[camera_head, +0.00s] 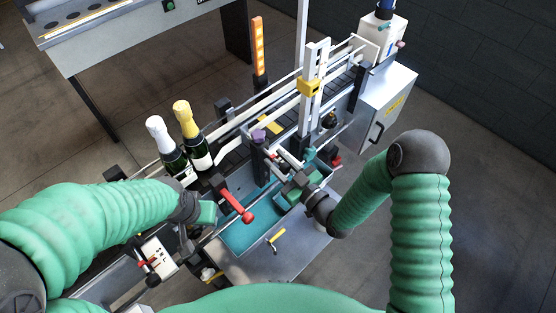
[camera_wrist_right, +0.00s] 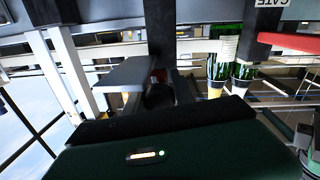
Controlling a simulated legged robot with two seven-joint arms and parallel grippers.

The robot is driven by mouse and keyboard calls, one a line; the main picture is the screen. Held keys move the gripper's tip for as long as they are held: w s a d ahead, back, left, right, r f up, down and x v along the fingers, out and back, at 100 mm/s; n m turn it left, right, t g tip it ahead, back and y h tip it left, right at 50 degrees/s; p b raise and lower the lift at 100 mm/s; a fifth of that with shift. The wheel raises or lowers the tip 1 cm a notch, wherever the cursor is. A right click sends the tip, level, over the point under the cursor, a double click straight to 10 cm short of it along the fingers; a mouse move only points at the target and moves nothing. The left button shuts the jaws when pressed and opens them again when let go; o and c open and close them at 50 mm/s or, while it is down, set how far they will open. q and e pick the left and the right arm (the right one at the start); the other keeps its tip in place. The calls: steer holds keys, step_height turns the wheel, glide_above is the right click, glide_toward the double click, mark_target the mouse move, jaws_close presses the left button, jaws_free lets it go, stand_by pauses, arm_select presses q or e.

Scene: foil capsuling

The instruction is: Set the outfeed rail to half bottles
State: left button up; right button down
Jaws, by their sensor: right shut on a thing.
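The rail line of the conveyor (camera_head: 235,130) runs diagonally from two bottles at the left to the machine's far end. I cannot tell which rail is the outfeed rail, nor read its setting. My right gripper (camera_head: 283,164) reaches in over the teal tray, in front of the conveyor. In the right wrist view its jaws (camera_wrist_right: 158,88) are shut on a dark knob-like part (camera_wrist_right: 158,96), mostly hidden between them. A purple knob (camera_head: 258,135) stands just left of this gripper. My left gripper (camera_head: 207,213) is beside the red lever; its fingers are hidden.
A white-capped bottle (camera_head: 160,136) and a yellow-capped bottle (camera_head: 187,125) stand upright at the conveyor's left. A red lever (camera_head: 238,206) juts over the teal tray (camera_head: 245,237). A yellow handle (camera_head: 275,238) is at the front. A tall post with a yellow block (camera_head: 309,87) rises behind.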

steer(key=shift+s+d+f+b, duration=0.15)
steer(key=shift+s+d+b, duration=0.2)
steer(key=shift+d+b, duration=0.15)
steer(key=c, duration=1.1)
jaws_free()
steer(key=shift+s, duration=0.1)
